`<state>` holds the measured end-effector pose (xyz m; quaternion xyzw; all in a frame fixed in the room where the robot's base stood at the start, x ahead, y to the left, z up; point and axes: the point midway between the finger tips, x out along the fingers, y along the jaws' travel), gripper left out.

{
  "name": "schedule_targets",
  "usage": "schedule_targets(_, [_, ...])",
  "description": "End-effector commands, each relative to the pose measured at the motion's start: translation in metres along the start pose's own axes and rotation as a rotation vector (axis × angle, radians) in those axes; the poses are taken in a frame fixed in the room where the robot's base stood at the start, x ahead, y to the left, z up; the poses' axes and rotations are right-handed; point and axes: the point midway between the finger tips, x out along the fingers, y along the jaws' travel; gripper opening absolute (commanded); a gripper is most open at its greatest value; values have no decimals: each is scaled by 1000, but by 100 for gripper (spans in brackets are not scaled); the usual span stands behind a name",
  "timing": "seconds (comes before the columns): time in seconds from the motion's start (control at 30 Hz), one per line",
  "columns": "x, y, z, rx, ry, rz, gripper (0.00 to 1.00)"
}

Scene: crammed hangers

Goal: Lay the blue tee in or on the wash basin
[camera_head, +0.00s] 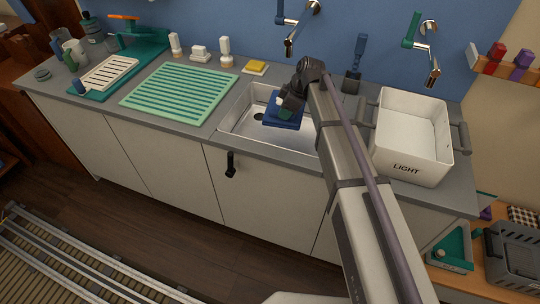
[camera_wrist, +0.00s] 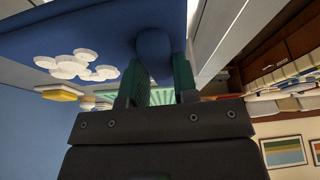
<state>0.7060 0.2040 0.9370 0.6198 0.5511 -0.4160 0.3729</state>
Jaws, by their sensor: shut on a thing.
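The blue tee (camera_head: 283,123) hangs from my gripper (camera_head: 290,103) over the sunken metal basin (camera_head: 229,122) in the counter. In the wrist view the tee (camera_wrist: 105,35) is a dark blue panel with a cluster of white dots. A rounded blue part of it sits between the green fingers of my gripper (camera_wrist: 160,75), which is shut on it. The head view does not clearly show whether the tee touches the basin. A white tub (camera_head: 405,158) marked LIGHT, with grey handles, stands right of the metal basin.
A green ribbed mat (camera_head: 180,94) lies left of the metal basin. A yellow sponge (camera_head: 255,67) and small white bottles (camera_head: 225,50) stand behind. Wall taps (camera_head: 292,40) reach over the counter near my arm. Another tap (camera_head: 430,65) hangs above the white tub.

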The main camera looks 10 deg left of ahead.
Motion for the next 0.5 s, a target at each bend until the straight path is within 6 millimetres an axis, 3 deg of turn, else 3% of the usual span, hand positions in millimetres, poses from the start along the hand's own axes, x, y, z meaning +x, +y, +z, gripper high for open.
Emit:
schedule_targets(0.03, [26, 12, 5, 32, 2, 14, 0])
schedule_targets(0.17, [38, 27, 2, 103, 6, 40, 0])
schedule_targets(0.33, [40, 29, 2, 118, 7, 45, 0])
schedule_targets(0.5, [80, 28, 18, 117, 7, 44, 0])
